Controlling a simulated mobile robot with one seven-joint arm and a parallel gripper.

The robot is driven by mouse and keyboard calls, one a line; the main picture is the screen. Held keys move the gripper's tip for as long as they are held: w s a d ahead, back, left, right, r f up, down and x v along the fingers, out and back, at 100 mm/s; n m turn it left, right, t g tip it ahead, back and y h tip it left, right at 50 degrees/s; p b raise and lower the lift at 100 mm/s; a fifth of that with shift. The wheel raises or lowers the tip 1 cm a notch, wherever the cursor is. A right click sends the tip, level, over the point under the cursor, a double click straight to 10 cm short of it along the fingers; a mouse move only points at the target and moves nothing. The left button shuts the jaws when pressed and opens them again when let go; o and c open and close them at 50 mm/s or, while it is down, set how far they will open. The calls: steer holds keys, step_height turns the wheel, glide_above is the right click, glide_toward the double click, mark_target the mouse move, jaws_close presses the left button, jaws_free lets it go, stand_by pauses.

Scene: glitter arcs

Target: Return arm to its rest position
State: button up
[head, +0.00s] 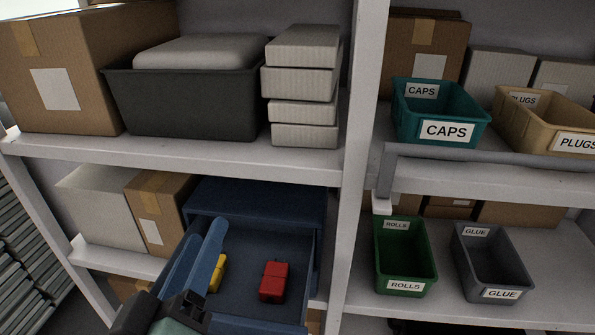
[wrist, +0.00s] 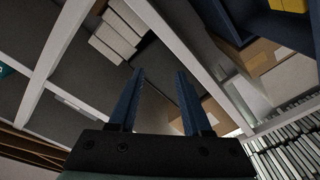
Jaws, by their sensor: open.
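My gripper (head: 204,232) is at the lower left of the head view, with two long blue fingers pointing up and away. In the wrist view my gripper (wrist: 160,73) shows its fingers apart with nothing between them. It appears in front of an open dark blue drawer (head: 250,318); the exact gap cannot be told. In the drawer lie a red block-like object (head: 274,281) and a yellow object (head: 217,274), the latter partly hidden by a finger. The yellow one seems to show at the wrist view's top right (wrist: 290,4).
The drawer unit (head: 258,202) stands on the lower shelf beside cardboard boxes (head: 158,213). A shelf upright (head: 358,140) rises to its right. Green (head: 405,262) and grey (head: 492,265) bins stand right, below a teal bin (head: 438,112). A dark bin (head: 185,105) sits above.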

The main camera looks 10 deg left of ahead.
steer(key=w+d+r+m+t, duration=0.2)
steer(key=d+r, duration=0.1)
steer(key=r, duration=0.4)
steer(key=w+d+r+m+t, duration=0.1)
steer(key=d+r+m, duration=0.15)
steer(key=r, duration=0.45)
steer(key=s+d+r+m+t+p, duration=0.1)
steer(key=s+d+r+m+t, duration=0.1)
steer(key=r, duration=0.7)
steer(key=s+d+r+m+t+p, duration=0.1)
steer(key=s+d+r+m+t, duration=0.1)
steer(key=d+r, duration=0.5)
step_height(320, 180, up, 3)
steer(key=shift+s+f+t, duration=0.1)
steer(key=shift+s+t, duration=0.75)
steer(key=shift+t, duration=0.15)
steer(key=shift+d, duration=0.1)
